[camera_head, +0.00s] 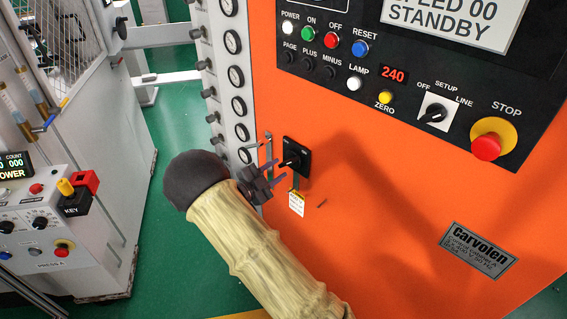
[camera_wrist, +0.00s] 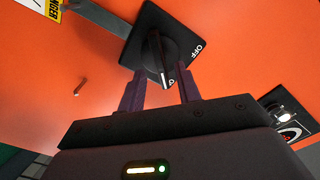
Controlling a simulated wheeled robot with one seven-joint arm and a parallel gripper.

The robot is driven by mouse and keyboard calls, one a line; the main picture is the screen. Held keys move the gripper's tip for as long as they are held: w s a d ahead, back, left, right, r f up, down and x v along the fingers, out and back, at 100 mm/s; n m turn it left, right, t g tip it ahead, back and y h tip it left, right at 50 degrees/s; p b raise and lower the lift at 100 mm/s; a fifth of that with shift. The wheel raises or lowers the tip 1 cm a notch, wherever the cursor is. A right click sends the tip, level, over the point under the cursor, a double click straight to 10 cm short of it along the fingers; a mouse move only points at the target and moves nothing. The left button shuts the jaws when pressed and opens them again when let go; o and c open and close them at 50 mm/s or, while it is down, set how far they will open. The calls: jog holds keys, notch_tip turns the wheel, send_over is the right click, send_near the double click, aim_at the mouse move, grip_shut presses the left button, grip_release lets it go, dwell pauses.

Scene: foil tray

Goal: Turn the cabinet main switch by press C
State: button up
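The cabinet main switch (camera_head: 295,157) is a small black square plate with a dark rotary knob on the orange cabinet front. In the wrist view the switch plate (camera_wrist: 172,22) shows the word OFF near its edge, and its knob (camera_wrist: 157,57) stands out toward me. My gripper (camera_head: 277,170) is in front of the switch from the left. In the wrist view my gripper (camera_wrist: 160,92) has its two fingers apart, one on each side of the knob's lower end. I cannot tell whether either finger touches the knob.
A tag (camera_head: 296,204) hangs below the switch. The orange cabinet (camera_head: 380,215) carries a black control panel (camera_head: 330,42) above, with a red stop button (camera_head: 486,147). A column of gauges (camera_head: 239,106) is at the left. A grey machine with a key switch (camera_head: 75,193) stands further left.

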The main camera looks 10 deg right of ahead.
aim_at(285, 165)
jog(key=shift+x, duration=1.85)
jog(key=shift+c, duration=0.2)
grip_shut()
